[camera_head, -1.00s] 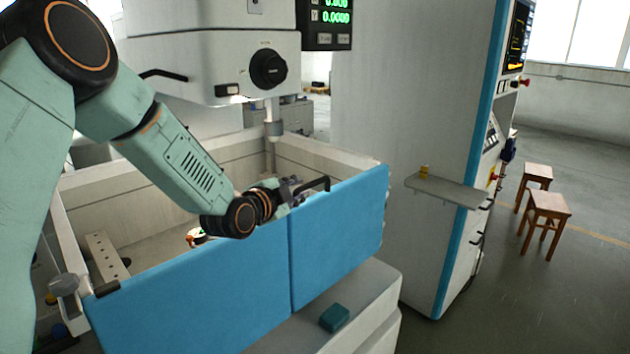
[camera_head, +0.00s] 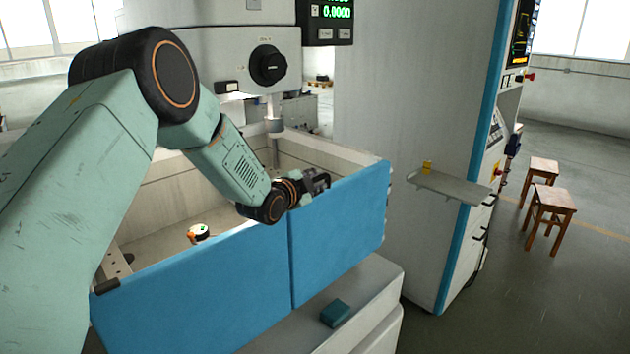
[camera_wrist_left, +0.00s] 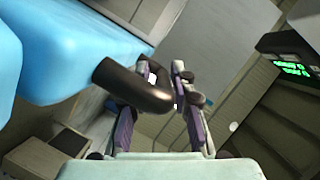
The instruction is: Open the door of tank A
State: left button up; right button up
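The tank (camera_head: 165,190) stands open at the top, with blue panels along its front. The right blue panel (camera_head: 340,225) is upright and looks in line with the left one (camera_head: 195,285). My left gripper (camera_head: 320,181) is at the top edge of the right panel. In the left wrist view a black bent handle (camera_wrist_left: 132,86) projects from the blue panel (camera_wrist_left: 65,50). Its bend lies at the fingers of my left gripper (camera_wrist_left: 167,72). The fingers are near each other, but I cannot tell whether they clamp it. The right gripper is not in view.
A machine head with a black knob (camera_head: 268,65) hangs over the tank. A grey shelf (camera_head: 450,187) juts from the cabinet at the right. A teal block (camera_head: 335,313) lies on the base ledge. A small round object (camera_head: 199,233) is inside the tank. Two wooden stools stand right.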

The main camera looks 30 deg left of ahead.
pick_arm(q)
jog(key=shift+a, duration=0.15)
jog(key=shift+s+a, duration=0.1)
jog(key=shift+c, duration=0.6)
jog(key=shift+s+r, duration=0.1)
jog(key=shift+r, duration=0.05)
grip_shut()
